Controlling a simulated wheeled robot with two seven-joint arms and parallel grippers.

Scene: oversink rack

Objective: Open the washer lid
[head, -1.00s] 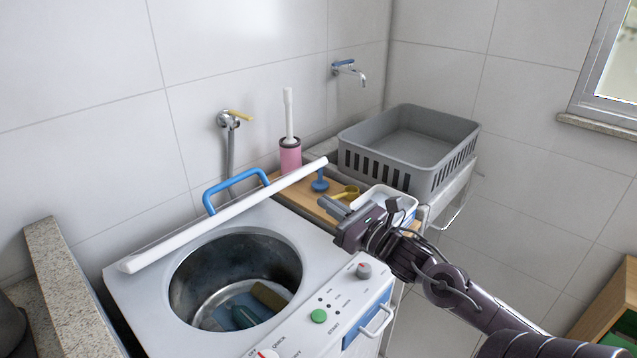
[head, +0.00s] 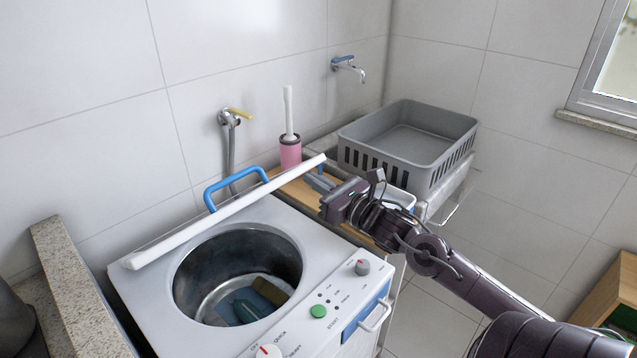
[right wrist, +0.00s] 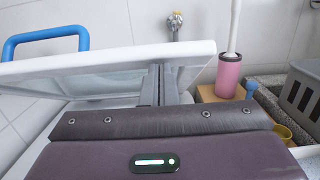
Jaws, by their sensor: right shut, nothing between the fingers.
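The washer (head: 330,292) stands at the lower left with its round drum opening uncovered and cloths (head: 250,300) inside. Its white lid (head: 230,212) is raised and tilted, seen nearly edge-on behind the opening. A blue handle (head: 234,186) shows behind the lid's upper edge. My right gripper (head: 318,183) is shut and empty at the lid's right end. In the right wrist view, the fingers (right wrist: 160,85) overlap the lid's face (right wrist: 100,66) near its right end; I cannot tell whether they touch it. My left gripper is out of view.
A grey basket (head: 408,150) stands at the back right. A pink brush holder (head: 290,152) is behind the lid's right end, by a wooden board (head: 296,190). Wall taps are above. A stone ledge (head: 75,290) borders the washer's left.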

